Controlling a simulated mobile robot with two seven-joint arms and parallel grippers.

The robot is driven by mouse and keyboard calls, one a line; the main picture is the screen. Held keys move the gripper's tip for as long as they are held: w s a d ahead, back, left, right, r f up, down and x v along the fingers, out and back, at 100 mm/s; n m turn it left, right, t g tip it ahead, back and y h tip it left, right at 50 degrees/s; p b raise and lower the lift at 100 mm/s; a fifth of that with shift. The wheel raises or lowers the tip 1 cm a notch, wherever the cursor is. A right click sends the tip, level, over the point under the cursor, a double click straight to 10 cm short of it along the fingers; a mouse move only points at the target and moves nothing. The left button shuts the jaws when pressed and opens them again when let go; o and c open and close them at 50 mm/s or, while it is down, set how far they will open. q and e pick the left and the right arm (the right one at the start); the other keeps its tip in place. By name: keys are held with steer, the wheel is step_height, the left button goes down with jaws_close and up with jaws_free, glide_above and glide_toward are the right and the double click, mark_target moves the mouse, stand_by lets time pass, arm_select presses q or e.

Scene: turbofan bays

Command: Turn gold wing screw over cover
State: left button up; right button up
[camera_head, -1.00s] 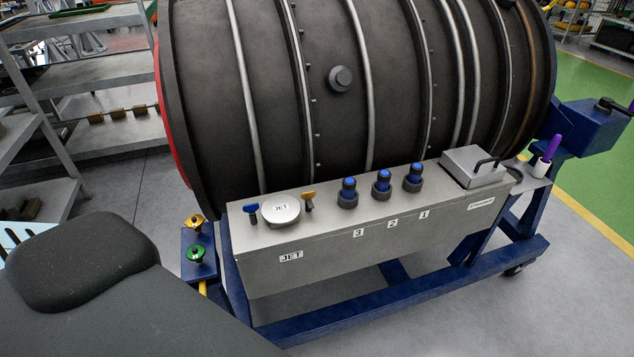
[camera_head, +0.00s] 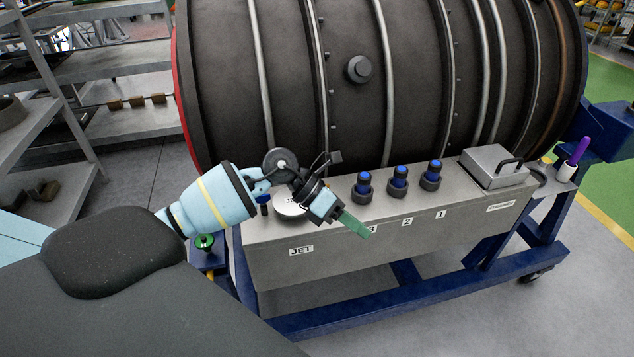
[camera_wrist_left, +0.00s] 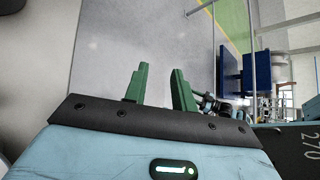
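The round metal JET cover (camera_head: 290,206) sits on top of the grey box (camera_head: 350,265) at its left end, partly hidden by my left arm. A blue wing screw (camera_head: 263,199) stands at its left side, only partly showing. The gold wing screw at the cover's right side is hidden behind my left wrist. My left gripper (camera_head: 355,224) hangs in front of the box's top, right of the cover, its green fingers pointing down and right. In the left wrist view, its fingers (camera_wrist_left: 159,84) are apart with nothing between them. My right gripper is in no view.
Several blue-topped plugs (camera_head: 398,181) stand on the box right of my gripper. A handled lid box (camera_head: 494,166) sits farther right. The dark engine barrel (camera_head: 415,80) rises close behind. A green knob (camera_head: 205,242) is below my left arm. Floor in front is clear.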

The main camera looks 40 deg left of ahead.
arm_select(q)
steer(key=w+a+r+m+y, duration=0.1)
steer(key=w+a+r+y, duration=0.15)
steer(key=a, duration=0.35)
steer(key=w+a+r+y, duration=0.1)
steer(key=a+r+y, duration=0.15)
steer(key=a, duration=0.25)
steer(key=w+a+r+m+y, duration=0.1)
steer(key=a+y, duration=0.2)
steer(key=a, duration=0.3)
steer(key=shift+x, duration=3.9)
steer(key=shift+w+d+r, duration=0.1)
steer(key=shift+w+d, duration=0.1)
steer(key=shift+c, duration=0.3)
jaws_close()
